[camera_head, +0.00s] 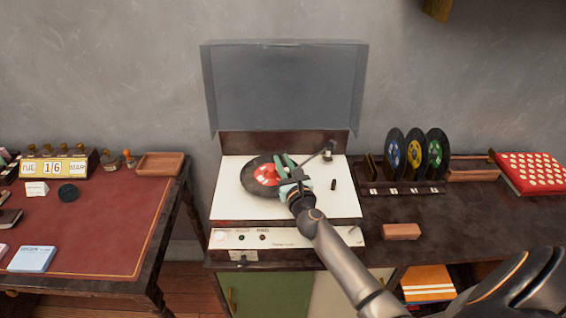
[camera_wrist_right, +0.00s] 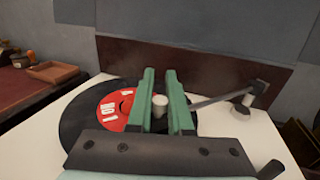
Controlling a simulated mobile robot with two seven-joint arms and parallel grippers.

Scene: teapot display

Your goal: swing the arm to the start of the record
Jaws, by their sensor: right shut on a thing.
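The record player (camera_head: 230,205) stands with its lid up. A black record with a red label (camera_head: 262,176) lies on it and also shows in the wrist view (camera_wrist_right: 75,125). The tonearm (camera_head: 317,154) runs from its pivot at the right rear toward my right gripper (camera_head: 283,163). In the wrist view, the tonearm's rod (camera_wrist_right: 222,99) passes behind the right-hand green finger. My right gripper (camera_wrist_right: 162,85) is shut on the tonearm's end, a small grey piece between the fingers, over the record. The stylus contact is hidden. My left gripper is not in view.
The raised lid (camera_head: 285,85) stands behind the deck. Several upright records (camera_head: 413,155) and a red dotted case (camera_head: 535,172) are to the right. A small wooden block (camera_head: 401,231) lies on the counter. A red-topped desk (camera_head: 110,215) is at left.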

